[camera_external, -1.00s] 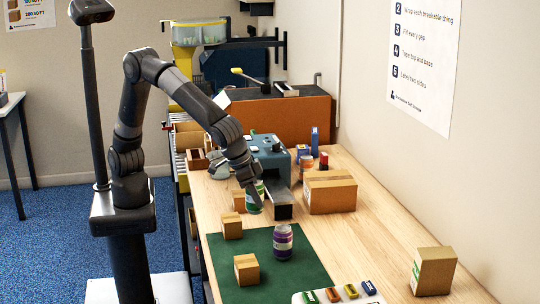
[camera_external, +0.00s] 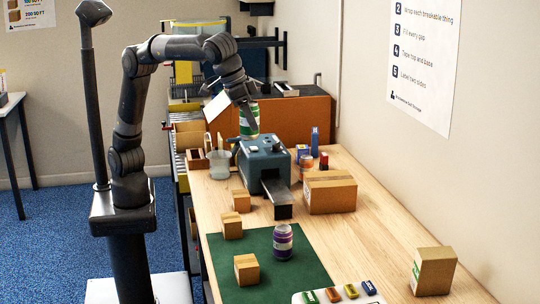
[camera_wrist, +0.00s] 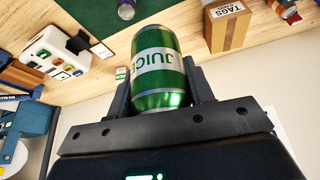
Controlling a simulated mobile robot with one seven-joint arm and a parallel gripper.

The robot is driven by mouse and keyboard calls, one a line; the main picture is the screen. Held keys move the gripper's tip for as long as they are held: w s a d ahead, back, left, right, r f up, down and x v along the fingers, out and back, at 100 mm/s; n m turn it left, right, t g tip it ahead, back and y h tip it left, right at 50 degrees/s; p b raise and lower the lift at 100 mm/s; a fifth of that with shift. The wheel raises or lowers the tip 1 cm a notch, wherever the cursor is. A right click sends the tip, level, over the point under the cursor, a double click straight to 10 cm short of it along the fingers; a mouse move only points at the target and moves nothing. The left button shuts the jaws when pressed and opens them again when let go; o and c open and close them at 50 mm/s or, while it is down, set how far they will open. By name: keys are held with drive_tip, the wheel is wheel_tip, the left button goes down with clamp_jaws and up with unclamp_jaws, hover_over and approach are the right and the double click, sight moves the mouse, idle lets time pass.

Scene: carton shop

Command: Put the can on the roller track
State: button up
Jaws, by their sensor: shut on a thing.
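The can is green with a silver band reading JUICE; it shows in the wrist view (camera_wrist: 158,62) and in the external view (camera_external: 248,122). My gripper (camera_wrist: 160,92) is shut on it, with one finger on each side. In the external view my gripper (camera_external: 248,108) holds the can in the air, above and behind the blue-grey machine. What looks like the roller track (camera_external: 180,168) runs along the left side of the bench, to the left of and lower than the can. Cartons and the arm hide parts of it.
The blue-grey machine (camera_external: 264,160) stands below the can. A clear container (camera_external: 220,165) and small cartons (camera_external: 241,201) are on the bench's left side. A larger carton (camera_external: 330,195) is right of the machine.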

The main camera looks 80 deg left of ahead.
sight(253, 102)
drive_tip(key=r, duration=0.6)
drive_tip(key=shift+w+a+r, duration=0.15)
drive_tip(key=shift+w+r, duration=0.15)
drive_tip(key=shift+r, duration=0.1)
drive_tip(key=w+a+n+y, duration=0.1)
drive_tip(key=w+a+n, duration=0.1)
drive_tip(key=w+a, duration=1.7)
drive_tip(key=w+a+n, duration=0.1)
drive_tip(key=w+a, duration=0.2)
drive_tip(key=a, duration=0.8)
drive_tip(key=w+a+n, duration=0.1)
drive_tip(key=w+a, duration=0.1)
drive_tip(key=a, duration=0.9)
drive_tip(key=w+a+n, duration=0.1)
drive_tip(key=w+a, duration=0.2)
drive_tip(key=a, duration=0.8)
drive_tip(key=s+a+n+y, duration=0.1)
drive_tip(key=s+a, duration=0.3)
drive_tip(key=a, duration=1.1)
drive_tip(key=s+a+n+y, duration=0.1)
drive_tip(key=s+a, duration=0.3)
drive_tip(key=a, duration=1.1)
drive_tip(key=s+a+f+n+g, duration=0.1)
drive_tip(key=s+a+n, duration=0.1)
drive_tip(key=s+a, duration=2.2)
drive_tip(key=shift+y, duration=0.3)
drive_tip(key=f, duration=3.5)
drive_tip(key=w+a+f, duration=0.1)
drive_tip(key=f, duration=1.7)
drive_tip(key=shift+f, duration=0.1)
